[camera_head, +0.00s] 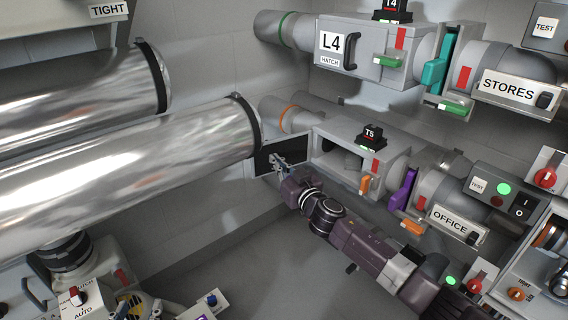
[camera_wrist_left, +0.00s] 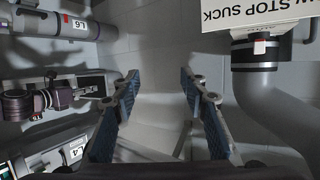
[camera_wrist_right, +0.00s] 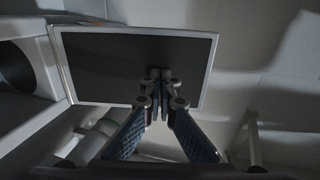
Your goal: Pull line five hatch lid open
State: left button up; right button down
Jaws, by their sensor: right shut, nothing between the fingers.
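The line five hatch box (camera_head: 325,138) carries a black T5 marker (camera_head: 370,135). Its hatch opening (camera_head: 340,158) is uncovered, with a dark hollow inside. The hatch lid (camera_head: 264,162) stands swung out at the left side of the opening, a dark panel in a pale frame; it also fills the upper middle of the right wrist view (camera_wrist_right: 100,65). My right gripper (camera_head: 277,160) is shut and empty, its fingertips in front of the lid's dark face; I cannot tell whether they touch. My left gripper (camera_wrist_left: 157,80) is open and empty, away from the lid.
The line four hatch (camera_head: 355,45) is closed above. Large shiny pipes (camera_head: 120,170) run across the left. An orange handle (camera_head: 365,184) and a purple gate (camera_head: 403,190) lie right of the opening. The floor below the lid (camera_head: 260,240) is clear.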

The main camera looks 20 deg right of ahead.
pick_arm(q)
notch_tip(320, 180, up, 8)
jog(key=w+d+t+h+b, duration=0.1)
jog(key=t, duration=0.3)
jog(key=shift+w+d+r+h+b, duration=0.2)
jog(key=shift+w+d+h+b, duration=0.05)
jog(key=shift+w+h+b, duration=0.1)
pick_arm(e)
jog(key=w+m+h, duration=0.2)
jog(key=h, duration=0.1)
jog(key=shift+a+f, duration=0.15)
jog(key=shift+a, duration=0.15)
